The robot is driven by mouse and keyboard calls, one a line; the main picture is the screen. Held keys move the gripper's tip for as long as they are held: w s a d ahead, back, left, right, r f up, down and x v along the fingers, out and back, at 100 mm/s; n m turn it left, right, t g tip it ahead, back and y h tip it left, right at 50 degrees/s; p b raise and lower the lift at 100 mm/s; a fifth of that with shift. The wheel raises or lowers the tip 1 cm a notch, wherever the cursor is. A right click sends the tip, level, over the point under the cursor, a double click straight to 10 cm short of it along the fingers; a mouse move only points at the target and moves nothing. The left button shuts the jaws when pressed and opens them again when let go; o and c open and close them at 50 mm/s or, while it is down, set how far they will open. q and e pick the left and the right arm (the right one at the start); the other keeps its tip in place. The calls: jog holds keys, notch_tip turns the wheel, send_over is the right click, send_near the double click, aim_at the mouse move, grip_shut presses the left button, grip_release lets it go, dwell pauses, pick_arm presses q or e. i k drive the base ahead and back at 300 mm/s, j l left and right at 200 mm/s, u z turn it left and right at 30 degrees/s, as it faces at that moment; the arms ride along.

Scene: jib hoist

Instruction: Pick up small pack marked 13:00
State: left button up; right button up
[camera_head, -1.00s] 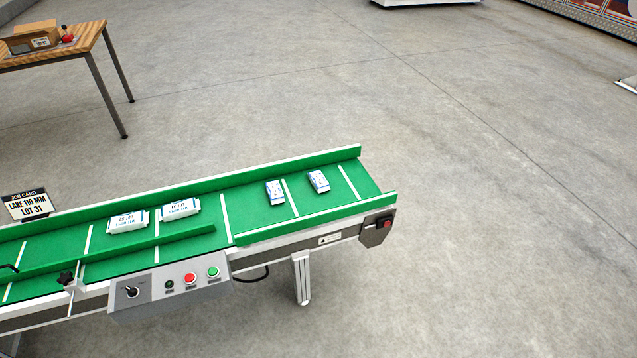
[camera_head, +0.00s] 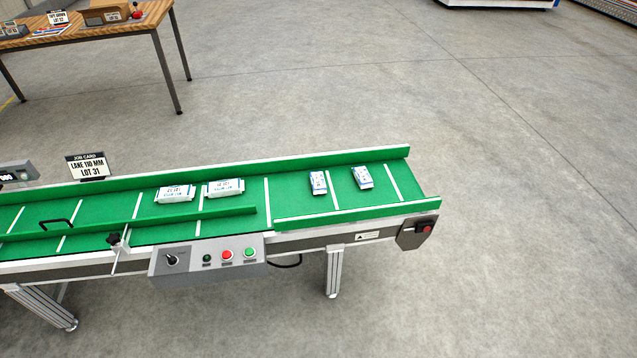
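Two small white and blue packs lie on the green conveyor belt (camera_head: 295,198) near its right end, the left small pack (camera_head: 318,183) and the right small pack (camera_head: 362,178). Their print is too small to read, so I cannot tell which one is marked 13:00. Two larger white packs, the left larger pack (camera_head: 174,194) and the right larger pack (camera_head: 225,187), lie further left between the guide rails. All four packs are apart from each other. Neither of my grippers is in view.
A control box (camera_head: 208,262) with a knob and buttons juts from the conveyor's front. A job card (camera_head: 87,167) reading "LANE 110 MM LOT 31" stands behind the belt. A wooden table (camera_head: 150,20) stands back left. The floor right of the conveyor is clear.

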aim_at(318, 186)
jog(key=i+z, duration=0.3)
jog(key=i+j+z, duration=0.1)
jog(key=i+z, duration=0.15)
jog(key=i, duration=0.3)
